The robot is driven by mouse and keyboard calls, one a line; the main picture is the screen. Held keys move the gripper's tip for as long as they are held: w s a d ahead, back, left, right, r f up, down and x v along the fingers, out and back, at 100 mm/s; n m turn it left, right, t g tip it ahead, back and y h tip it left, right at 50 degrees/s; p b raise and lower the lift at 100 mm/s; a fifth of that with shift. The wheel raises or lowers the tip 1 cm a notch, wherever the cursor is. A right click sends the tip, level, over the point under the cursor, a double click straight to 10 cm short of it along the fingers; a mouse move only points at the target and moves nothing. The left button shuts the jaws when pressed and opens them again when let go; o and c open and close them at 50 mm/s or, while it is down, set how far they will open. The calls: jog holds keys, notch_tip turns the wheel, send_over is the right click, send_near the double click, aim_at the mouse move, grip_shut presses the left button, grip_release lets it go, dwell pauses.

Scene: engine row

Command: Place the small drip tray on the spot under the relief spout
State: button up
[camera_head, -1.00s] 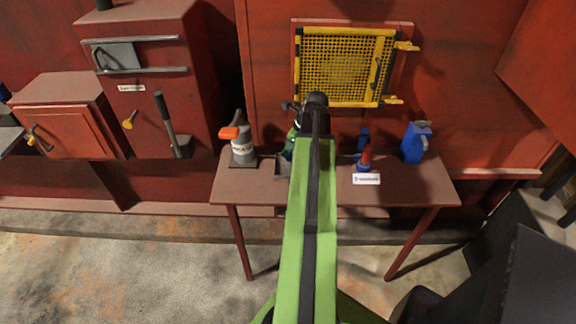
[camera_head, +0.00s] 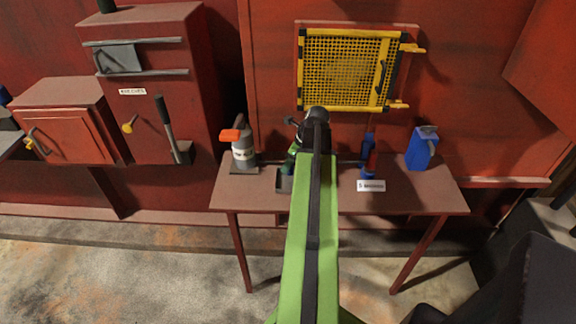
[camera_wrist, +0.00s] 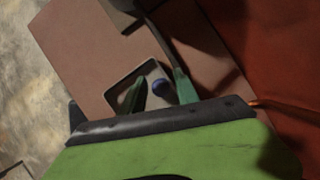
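A small dark tray (camera_head: 284,182) sits on the brown table, left of my arm and partly hidden by it. In the wrist view a shallow tray with a dark rim and grey floor (camera_wrist: 150,72) lies just beyond my gripper (camera_wrist: 161,90). The green fingers stand apart, one over the tray's interior and the other near its right side. I cannot tell whether the fingers touch the tray. The relief spout and the spot under it cannot be made out for sure.
A grey bottle with an orange top (camera_head: 243,153) stands left on the table (camera_head: 440,196). To the right are a blue and red item (camera_head: 369,158), a white label (camera_head: 371,186) and a blue jug (camera_head: 421,149). A yellow mesh panel (camera_head: 345,70) is behind.

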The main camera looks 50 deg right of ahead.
jog(key=shift+o, duration=0.2)
jog(key=shift+r, duration=0.25)
jog(key=p+v, duration=1.1)
jog(key=shift+s+r, duration=0.3)
jog(key=shift+r, duration=0.05)
